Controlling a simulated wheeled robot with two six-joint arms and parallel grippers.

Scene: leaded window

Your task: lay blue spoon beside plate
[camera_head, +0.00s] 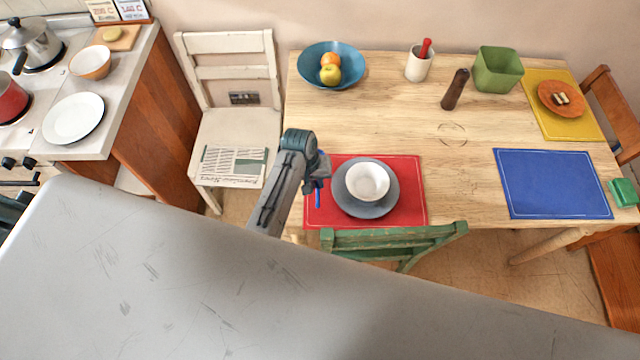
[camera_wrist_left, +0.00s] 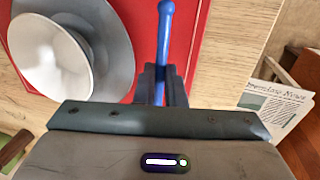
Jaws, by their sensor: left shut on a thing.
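The blue spoon (camera_head: 318,194) is in my left gripper (camera_head: 322,180), over the left part of the red placemat (camera_head: 413,213). In the left wrist view the spoon's blue handle (camera_wrist_left: 165,25) sticks out between the fingers of my left gripper (camera_wrist_left: 163,85), which are shut on it. The rest of the spoon is hidden by the gripper. I cannot tell whether the spoon touches the mat. A grey plate (camera_head: 350,207) lies on the red mat just right of the gripper, with a white bowl (camera_head: 367,181) on it. My right gripper is not in view.
A green chair (camera_head: 395,238) stands at the table's near edge, and a cream chair (camera_head: 230,125) with a newspaper (camera_head: 233,165) is to the left. A blue mat (camera_head: 553,184) is empty. A fruit bowl (camera_head: 313,75), white cup (camera_head: 419,65) and green bin (camera_head: 497,70) stand farther back.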

